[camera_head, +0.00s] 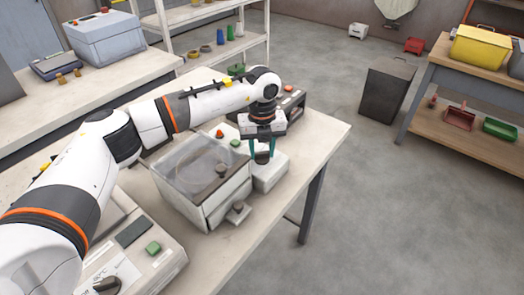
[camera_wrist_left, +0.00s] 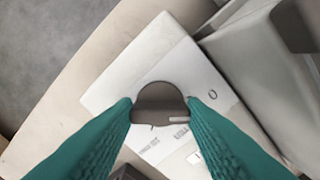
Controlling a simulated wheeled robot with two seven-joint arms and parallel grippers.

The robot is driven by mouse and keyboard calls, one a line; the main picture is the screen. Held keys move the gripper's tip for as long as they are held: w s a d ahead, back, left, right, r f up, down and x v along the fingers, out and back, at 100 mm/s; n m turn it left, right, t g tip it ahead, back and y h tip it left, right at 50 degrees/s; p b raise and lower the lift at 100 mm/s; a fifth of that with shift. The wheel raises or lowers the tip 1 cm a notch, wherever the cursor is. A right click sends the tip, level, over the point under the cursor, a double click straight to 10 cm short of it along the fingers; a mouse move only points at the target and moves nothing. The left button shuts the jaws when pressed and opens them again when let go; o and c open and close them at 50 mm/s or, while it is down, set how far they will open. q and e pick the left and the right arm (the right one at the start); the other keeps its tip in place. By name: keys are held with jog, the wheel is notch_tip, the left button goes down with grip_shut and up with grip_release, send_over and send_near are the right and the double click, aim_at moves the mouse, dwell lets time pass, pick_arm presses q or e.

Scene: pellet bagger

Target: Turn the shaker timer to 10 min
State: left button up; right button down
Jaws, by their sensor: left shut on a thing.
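The timer knob (camera_wrist_left: 157,100) is dark and round with a pale pointer line, which lies toward the lower right in the left wrist view. It sits on top of a white box (camera_wrist_left: 150,65) with printed marks. A "0" shows to the right of the knob, and small text below it is too blurred to read. In the head view the white box (camera_head: 271,177) stands at the right end of the bench unit. My left gripper (camera_head: 262,152) points down over it, and its teal fingers are shut on the knob from both sides. My right gripper is not in view.
A machine with a clear lid (camera_head: 190,165) stands directly left of the white box. A dark-topped device (camera_head: 290,105) is behind my left gripper. The table's right edge (camera_head: 330,150) is close, with open floor beyond.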

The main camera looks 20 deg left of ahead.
pick_arm(q)
jog(key=m+b, duration=0.3)
jog(key=m, duration=0.3)
jog(key=m+b, duration=0.2)
jog(key=m, duration=0.4)
jog(key=shift+m, duration=0.4)
jog(key=m+b, duration=0.1)
jog(key=m, duration=0.3)
jog(key=shift+r, duration=0.1)
jog(key=shift+w+m+b, duration=0.1)
jog(key=shift+m+b, duration=0.4)
jog(key=shift+m, duration=1.7)
jog(key=o, duration=1)
